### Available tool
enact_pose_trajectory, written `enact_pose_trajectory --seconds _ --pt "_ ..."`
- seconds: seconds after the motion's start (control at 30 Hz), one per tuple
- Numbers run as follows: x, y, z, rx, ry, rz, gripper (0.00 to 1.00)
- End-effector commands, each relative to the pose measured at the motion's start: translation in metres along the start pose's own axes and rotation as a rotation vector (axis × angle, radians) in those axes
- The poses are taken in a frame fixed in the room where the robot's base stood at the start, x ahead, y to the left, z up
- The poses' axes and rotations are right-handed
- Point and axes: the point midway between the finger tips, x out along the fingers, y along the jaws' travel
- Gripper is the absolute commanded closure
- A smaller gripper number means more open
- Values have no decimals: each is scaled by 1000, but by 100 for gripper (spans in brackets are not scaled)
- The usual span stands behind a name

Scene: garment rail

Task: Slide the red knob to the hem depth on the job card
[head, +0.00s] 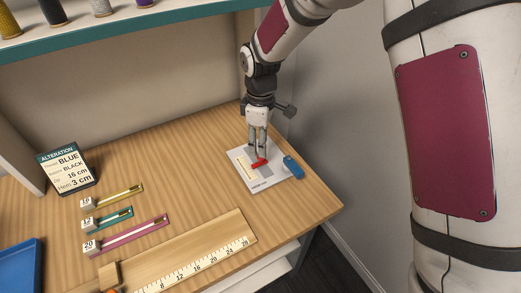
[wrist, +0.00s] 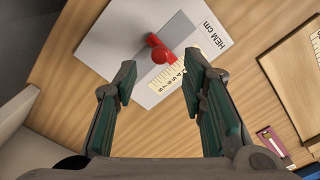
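The red knob (head: 260,163) sits on the white hem gauge (head: 248,180) at the right of the table. In the wrist view the red knob (wrist: 160,55) is a round top on a red bar, beside a ruled yellowish scale (wrist: 165,78). The gauge plate is marked "HEM cm"; the knob's exact reading cannot be told. My gripper (head: 258,152) points down at the knob. In the wrist view its fingers (wrist: 160,68) are apart, one on each side of the knob, with gaps visible. The job card (head: 68,168) reads Hem 3 cm.
A blue object (head: 293,167) lies right of the gauge. Yellow, teal and pink zips (head: 125,235) with number tags lie at left. A wooden board with a long ruler (head: 190,262) lies in front. A blue tray (head: 20,268) is at far left. The table middle is clear.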

Motion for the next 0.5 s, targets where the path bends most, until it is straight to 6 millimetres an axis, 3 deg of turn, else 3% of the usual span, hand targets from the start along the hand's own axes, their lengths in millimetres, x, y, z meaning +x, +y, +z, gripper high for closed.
enact_pose_trajectory --seconds 0.2,0.5 --pt "-45 1 0 0 3 4 62" --pt "-73 0 0 0 0 0 62"
